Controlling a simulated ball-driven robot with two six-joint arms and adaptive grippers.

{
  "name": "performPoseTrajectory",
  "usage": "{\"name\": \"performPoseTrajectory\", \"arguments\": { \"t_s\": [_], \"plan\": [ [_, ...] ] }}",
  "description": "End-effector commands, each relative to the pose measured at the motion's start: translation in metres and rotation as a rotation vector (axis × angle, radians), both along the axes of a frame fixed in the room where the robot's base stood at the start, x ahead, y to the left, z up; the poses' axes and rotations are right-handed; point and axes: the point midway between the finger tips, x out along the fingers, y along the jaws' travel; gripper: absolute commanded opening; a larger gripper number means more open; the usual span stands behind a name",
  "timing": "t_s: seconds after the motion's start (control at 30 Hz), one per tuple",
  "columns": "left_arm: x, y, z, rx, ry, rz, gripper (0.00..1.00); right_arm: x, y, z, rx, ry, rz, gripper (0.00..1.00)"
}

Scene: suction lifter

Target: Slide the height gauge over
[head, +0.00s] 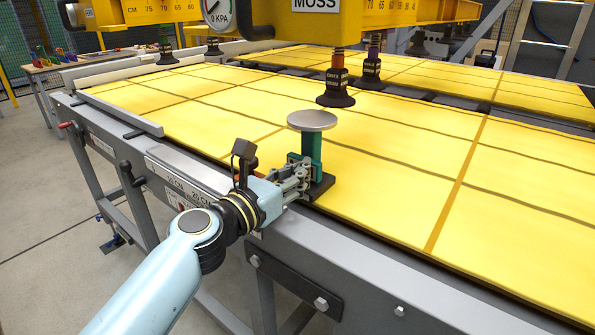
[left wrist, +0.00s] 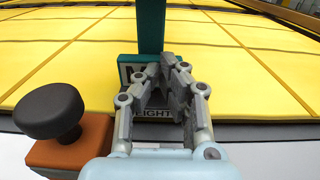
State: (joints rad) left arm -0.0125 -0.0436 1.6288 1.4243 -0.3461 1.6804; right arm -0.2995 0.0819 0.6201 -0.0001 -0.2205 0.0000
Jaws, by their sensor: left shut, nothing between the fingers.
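The height gauge is a teal post (head: 312,150) with a round grey disc (head: 312,120) on top and a dark base (head: 322,187), upright at the near edge of the yellow sheet (head: 390,190). In the left wrist view its teal post (left wrist: 151,28) rises above a lettered plate (left wrist: 127,68), partly hidden by the fingers. My left gripper (head: 303,170) is shut with nothing between its fingers, its tips close against the near side of the gauge; I cannot tell if they touch. My right gripper is out of view.
An orange block with a dark round knob (left wrist: 48,110) is left of my fingers in the left wrist view. A suction cup (head: 336,92) hangs beyond the gauge from the yellow lifter (head: 300,22). The grey table rail (head: 370,265) runs along the front. The sheet right of the gauge is clear.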

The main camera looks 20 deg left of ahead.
Motion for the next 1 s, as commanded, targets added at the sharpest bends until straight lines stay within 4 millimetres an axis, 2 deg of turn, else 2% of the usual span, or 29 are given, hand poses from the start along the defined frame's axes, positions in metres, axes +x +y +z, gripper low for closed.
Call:
{"name": "performPoseTrajectory", "arguments": {
  "t_s": [0.13,0.3,0.43,1.0],
  "plan": [
    [0.007,-0.002,0.000,0.000,-0.001,0.000,0.00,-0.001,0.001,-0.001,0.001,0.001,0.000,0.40],
    [0.039,-0.013,0.000,-0.001,-0.002,0.001,0.00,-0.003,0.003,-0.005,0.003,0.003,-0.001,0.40],
    [0.055,-0.019,0.000,0.000,-0.001,0.001,0.00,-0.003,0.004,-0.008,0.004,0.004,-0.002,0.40],
    [0.058,-0.023,0.000,0.000,0.000,0.000,0.00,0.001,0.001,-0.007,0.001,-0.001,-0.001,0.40]
  ]
}}
